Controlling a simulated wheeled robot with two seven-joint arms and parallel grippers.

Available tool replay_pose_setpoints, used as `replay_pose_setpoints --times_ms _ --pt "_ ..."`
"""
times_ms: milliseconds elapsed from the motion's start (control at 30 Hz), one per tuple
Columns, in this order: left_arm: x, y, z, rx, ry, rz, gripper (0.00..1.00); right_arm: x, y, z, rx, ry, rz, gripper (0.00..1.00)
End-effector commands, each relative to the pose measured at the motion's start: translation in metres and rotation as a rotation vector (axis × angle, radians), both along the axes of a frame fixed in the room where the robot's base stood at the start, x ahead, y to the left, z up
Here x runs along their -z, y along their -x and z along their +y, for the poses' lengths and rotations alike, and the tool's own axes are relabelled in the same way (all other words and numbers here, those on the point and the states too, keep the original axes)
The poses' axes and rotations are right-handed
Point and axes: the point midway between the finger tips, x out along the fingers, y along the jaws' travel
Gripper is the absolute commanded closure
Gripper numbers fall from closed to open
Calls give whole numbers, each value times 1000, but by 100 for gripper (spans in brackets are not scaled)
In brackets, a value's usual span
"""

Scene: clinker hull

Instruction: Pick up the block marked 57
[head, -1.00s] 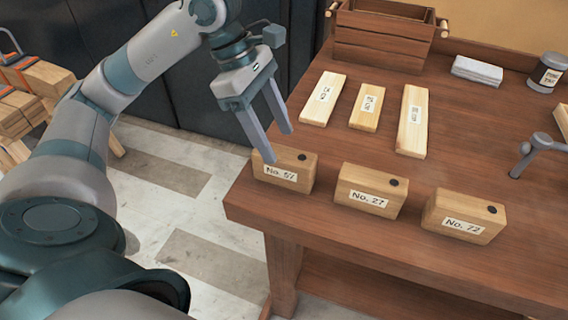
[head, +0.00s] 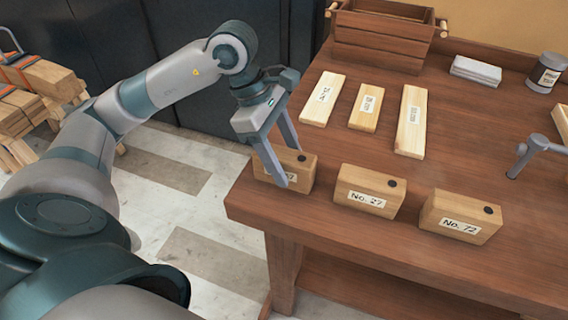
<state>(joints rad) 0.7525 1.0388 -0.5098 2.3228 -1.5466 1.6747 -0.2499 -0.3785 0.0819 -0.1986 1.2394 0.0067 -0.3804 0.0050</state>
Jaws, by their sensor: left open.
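The block marked 57 (head: 303,175) stands at the near left corner of the workbench, its label partly hidden by a finger of my left gripper. My left gripper (head: 288,167) is open and points down at this block. One finger crosses the front of the block and the other reaches down behind its top. I cannot tell whether either finger touches it. The block No. 27 (head: 370,187) and the block No. 72 (head: 462,212) stand to its right along the near edge. My right gripper is out of view.
The workbench (head: 330,240) also holds three flat labelled boards (head: 366,107), a wooden crate (head: 382,38), folded cloths (head: 476,71), a dark tin (head: 546,73) and a metal holdfast (head: 528,153). Stacked wood (head: 40,95) stands at the far left.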

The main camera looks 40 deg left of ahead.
Motion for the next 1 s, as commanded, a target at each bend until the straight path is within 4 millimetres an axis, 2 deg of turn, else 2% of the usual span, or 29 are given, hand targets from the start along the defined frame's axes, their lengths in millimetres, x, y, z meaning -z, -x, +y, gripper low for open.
replay_pose_setpoints --times_ms 133,267,733,767,900,967,1000 --pt "17 -2 -7 2 1 4 43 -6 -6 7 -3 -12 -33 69" --pt "25 -3 -10 0 1 1 43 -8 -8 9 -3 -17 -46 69" --pt "26 -3 -10 0 0 1 43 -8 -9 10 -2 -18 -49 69" --pt "26 -3 -10 1 0 1 45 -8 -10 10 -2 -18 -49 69" --pt "26 -3 -10 1 0 1 79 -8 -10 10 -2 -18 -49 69" --pt "26 -3 -10 1 0 1 93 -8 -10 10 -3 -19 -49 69" --pt "26 -3 -10 1 1 -1 97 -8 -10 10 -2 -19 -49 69"
